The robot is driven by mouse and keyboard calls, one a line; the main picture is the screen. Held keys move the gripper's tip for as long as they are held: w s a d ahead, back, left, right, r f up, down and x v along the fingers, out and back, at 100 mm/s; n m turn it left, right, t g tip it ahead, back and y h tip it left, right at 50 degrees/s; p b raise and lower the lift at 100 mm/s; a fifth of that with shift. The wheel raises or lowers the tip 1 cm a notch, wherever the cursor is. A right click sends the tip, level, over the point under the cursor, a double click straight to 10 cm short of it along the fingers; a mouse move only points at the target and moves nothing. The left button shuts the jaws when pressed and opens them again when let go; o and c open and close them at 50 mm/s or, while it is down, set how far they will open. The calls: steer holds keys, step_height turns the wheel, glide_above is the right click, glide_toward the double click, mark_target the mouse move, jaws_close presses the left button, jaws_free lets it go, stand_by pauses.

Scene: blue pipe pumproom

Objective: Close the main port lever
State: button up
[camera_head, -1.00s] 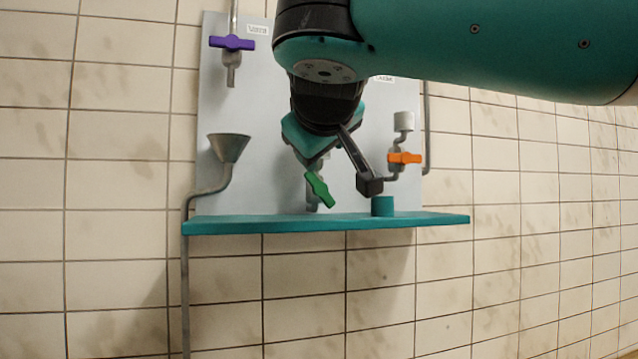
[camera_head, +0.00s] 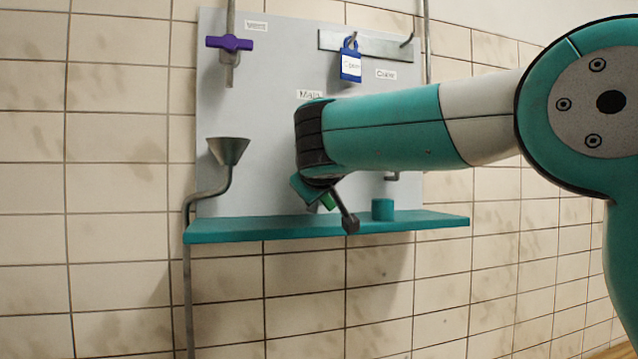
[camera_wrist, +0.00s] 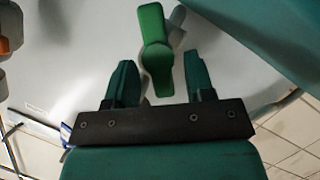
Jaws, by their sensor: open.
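The green main port lever (camera_wrist: 152,40) stands out in the wrist view. Its lower end reaches into the gap between the two fingers of my gripper (camera_wrist: 160,72). The fingers are spread, with room visible on both sides of the lever, and neither clearly touches it. In the head view only a small green part of the lever (camera_head: 327,201) shows behind my gripper (camera_head: 335,207), just above the teal shelf. The "Main" label (camera_head: 309,94) shows on the panel above my forearm. My forearm and gripper hide the lever's pivot in the head view.
A funnel (camera_head: 228,150) and purple lever (camera_head: 230,43) are at left. A blue padlock (camera_head: 350,64) hangs above my forearm. An orange handle (camera_wrist: 8,32) shows in the wrist view.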

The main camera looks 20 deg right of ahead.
steer(key=shift+c, duration=0.2)
jaws_close()
steer(key=n, duration=0.1)
steer(key=n+h, duration=0.1)
steer(key=n+t+h, duration=0.1)
steer(key=shift+a+f+n+p, duration=0.3)
steer(key=shift+n+p, duration=0.1)
steer(key=n, duration=0.2)
steer(key=n+t+h, duration=0.1)
steer(key=n, duration=0.1)
steer(key=shift+f+t, duration=0.3)
steer(key=shift+f, duration=0.05)
steer(key=shift+n, duration=0.4)
steer(key=shift+o, duration=0.2)
jaws_free()
steer(key=shift+h, duration=0.3)
